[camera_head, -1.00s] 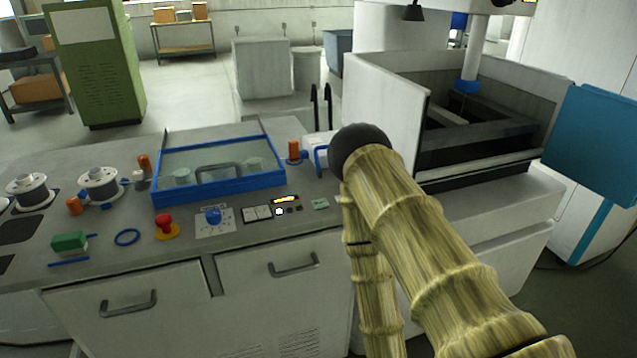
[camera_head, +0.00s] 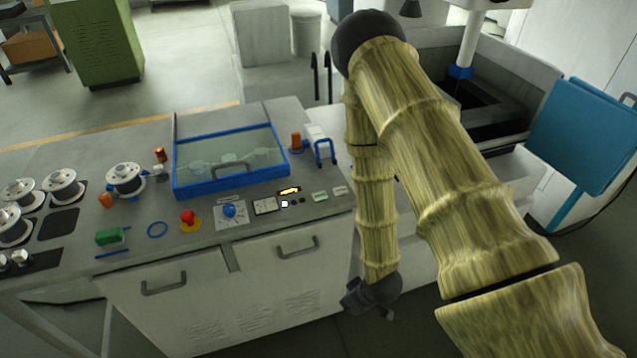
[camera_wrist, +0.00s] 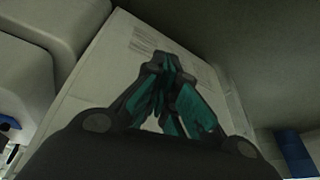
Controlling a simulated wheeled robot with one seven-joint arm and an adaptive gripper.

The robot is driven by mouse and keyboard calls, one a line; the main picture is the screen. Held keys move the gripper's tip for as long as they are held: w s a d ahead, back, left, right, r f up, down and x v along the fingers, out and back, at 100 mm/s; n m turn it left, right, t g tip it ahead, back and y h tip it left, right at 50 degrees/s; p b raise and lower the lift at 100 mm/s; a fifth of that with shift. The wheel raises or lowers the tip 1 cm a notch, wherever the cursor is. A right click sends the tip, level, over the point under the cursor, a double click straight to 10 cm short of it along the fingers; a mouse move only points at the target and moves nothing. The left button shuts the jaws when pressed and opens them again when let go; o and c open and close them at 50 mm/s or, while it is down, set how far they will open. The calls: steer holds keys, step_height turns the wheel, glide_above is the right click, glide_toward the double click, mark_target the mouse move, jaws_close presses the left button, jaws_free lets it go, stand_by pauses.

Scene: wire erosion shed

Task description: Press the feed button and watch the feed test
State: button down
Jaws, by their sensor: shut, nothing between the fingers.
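The control panel (camera_head: 262,215) in the head view has a small white button (camera_head: 284,204) beside small black ones. I cannot read which one is the feed button. A blue knob (camera_head: 230,210) on a white plate and a red mushroom button (camera_head: 188,217) on a yellow base are to its left. A small lit yellow display (camera_head: 289,190) is just above. My gripper's dark end hangs low in front of the cabinet, right of and apart from the buttons. In the wrist view my gripper (camera_wrist: 168,68) is shut and empty, its teal-padded fingers over a pale cabinet face.
A blue-framed clear cover (camera_head: 230,160) lies behind the buttons. Wire spools (camera_head: 125,179) and a green block (camera_head: 109,237) stand to the left. My arm hides part of the machine tank (camera_head: 490,85) at the right. Cabinet handles (camera_head: 297,245) face the front.

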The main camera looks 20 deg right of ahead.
steer(key=w+r+n+t+y, duration=0.1)
steer(key=w+r+n, duration=0.4)
steer(key=w, duration=0.5)
steer(key=w+r+n+t+y, duration=0.2)
steer(key=w+r, duration=0.5)
steer(key=w, duration=0.3)
step_height(320, 180, up, 14)
steer(key=n+y, duration=0.2)
steer(key=n, duration=0.5)
glide_above(319, 197)
steer(key=shift+a+r, duration=0.1)
steer(key=shift+r, duration=0.05)
step_height(319, 197, down, 6)
steer(key=b, duration=0.4)
steer(key=shift+b, duration=0.3)
steer(key=shift+f+b, duration=0.65)
steer(key=shift+f, duration=0.75)
steer(key=shift+f, duration=0.1)
steer(key=shift+f, duration=0.35)
